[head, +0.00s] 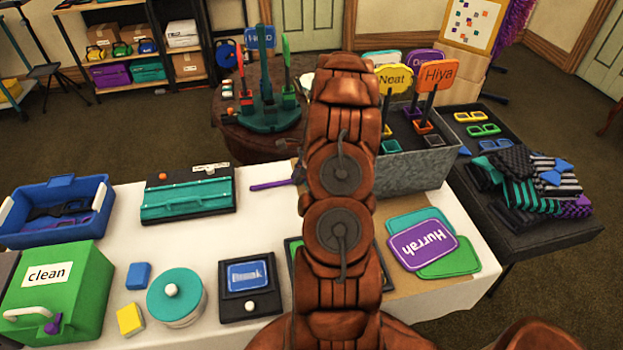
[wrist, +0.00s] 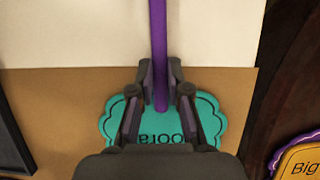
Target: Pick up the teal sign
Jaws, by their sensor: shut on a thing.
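The teal sign (wrist: 205,115) has a scalloped edge, partly readable dark lettering and a purple stick (wrist: 159,30). In the wrist view it lies under my gripper (wrist: 160,75), which hides much of its face. The two fingers are closed on the purple stick, just above the sign's board. I cannot tell whether the sign touches the brown mat below it. In the head view my arm hides the sign's board and my gripper; a purple stick (head: 268,185) shows to the left of my arm, over the white table.
On the table (head: 470,225), a purple "Hurrah" sign (head: 422,245) lies on teal and green boards at right. A grey metal bin (head: 410,172) with upright signs stands behind. A teal case (head: 187,201) and blue crate (head: 95,190) are left. A yellow "Big" sign (wrist: 300,160) is at the wrist view's edge.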

